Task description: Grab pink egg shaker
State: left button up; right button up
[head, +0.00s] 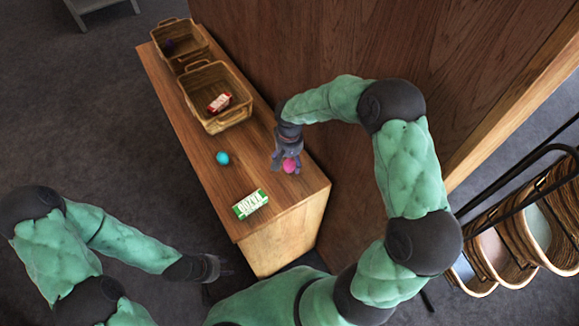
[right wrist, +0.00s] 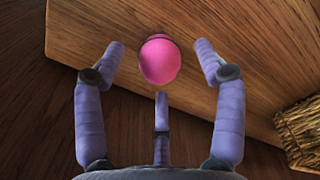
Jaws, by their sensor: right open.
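The pink egg shaker (head: 289,165) rests on the wooden counter near its right end. It also shows in the right wrist view (right wrist: 160,60), ahead of the fingers and centred between the two outer ones. My right gripper (head: 284,162) is open around or just short of the egg; no finger visibly touches it in the wrist view. In the head view the fingers partly cover the egg. My left gripper (head: 217,268) hangs low beside the counter's front left, away from the egg; its fingers are too dark to read.
On the counter (head: 212,185) are a teal egg (head: 222,158) and a green-white box (head: 250,204). A wicker basket (head: 222,119) with a red box stands behind, another basket (head: 178,42) beyond it. A wooden wall (head: 340,45) rises along the counter's right.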

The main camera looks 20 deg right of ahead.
notch_tip(320, 180, down, 3)
jog(key=shift+r, duration=0.1)
jog(key=c, duration=1.3)
jog(key=shift+o, duration=0.2)
